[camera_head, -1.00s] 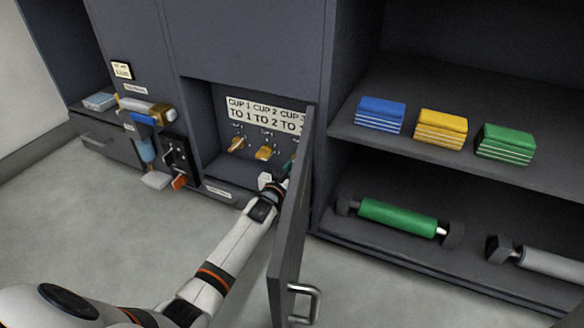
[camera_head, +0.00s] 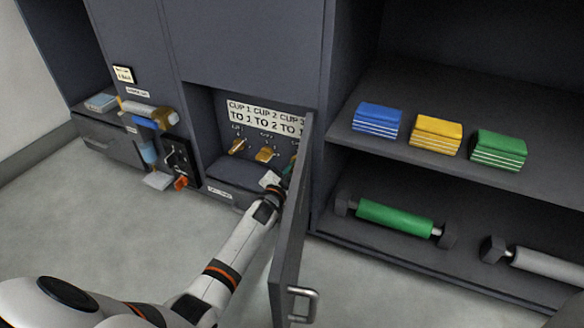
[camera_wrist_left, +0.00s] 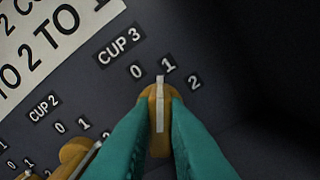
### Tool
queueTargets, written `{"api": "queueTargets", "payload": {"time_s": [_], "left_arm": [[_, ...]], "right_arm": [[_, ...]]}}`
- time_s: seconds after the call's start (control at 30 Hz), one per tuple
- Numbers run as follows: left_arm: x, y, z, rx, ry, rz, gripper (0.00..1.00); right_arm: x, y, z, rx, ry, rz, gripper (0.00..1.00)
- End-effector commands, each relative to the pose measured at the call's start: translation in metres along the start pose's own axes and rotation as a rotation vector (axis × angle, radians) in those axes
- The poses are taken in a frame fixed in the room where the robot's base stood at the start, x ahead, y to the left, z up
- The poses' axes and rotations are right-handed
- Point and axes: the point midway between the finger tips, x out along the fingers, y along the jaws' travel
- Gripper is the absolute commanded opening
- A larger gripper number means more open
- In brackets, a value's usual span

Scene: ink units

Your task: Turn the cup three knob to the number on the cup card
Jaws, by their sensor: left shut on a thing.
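The cup three knob (camera_wrist_left: 159,115) is yellow with a white pointer line, below the CUP 3 label (camera_wrist_left: 119,45). Its pointer is at or very near the 1, between the 0 and 2 marks. My left gripper (camera_wrist_left: 158,125) has its teal fingers shut on the knob's two sides. In the head view my left gripper (camera_head: 284,174) reaches into the recess beside the open door, and the knob is mostly hidden there. The cup card (camera_head: 265,117) reads CUP 1 TO 1, CUP 2 TO 2, CUP 3 TO 1, its right end partly cut off by the door. My right gripper is not in view.
The open door (camera_head: 291,220) stands close along the right of my left arm. The cup one knob (camera_head: 237,147) and cup two knob (camera_head: 265,154) sit left of the gripper.

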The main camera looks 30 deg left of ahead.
Motion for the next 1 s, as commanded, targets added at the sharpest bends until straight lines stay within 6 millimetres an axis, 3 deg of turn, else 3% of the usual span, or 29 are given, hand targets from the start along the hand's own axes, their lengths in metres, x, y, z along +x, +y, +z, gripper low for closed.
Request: {"api": "queueTargets", "payload": {"time_s": [0.4,0.9,0.93,1.0], "left_arm": [[-0.0005,-0.0021,-0.0007,0.169,0.001,-0.002,0.00],[-0.0006,-0.0023,-0.0011,0.186,0.001,-0.002,0.00],[-0.0006,-0.0024,-0.0011,0.185,0.001,-0.002,0.18],[-0.0006,-0.0023,-0.0011,0.185,0.001,-0.002,0.29]], "right_arm": [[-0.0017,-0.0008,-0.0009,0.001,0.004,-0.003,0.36],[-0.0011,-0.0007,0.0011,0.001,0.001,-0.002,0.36],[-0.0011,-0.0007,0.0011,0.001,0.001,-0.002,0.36],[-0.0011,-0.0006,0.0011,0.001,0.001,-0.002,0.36]]}}
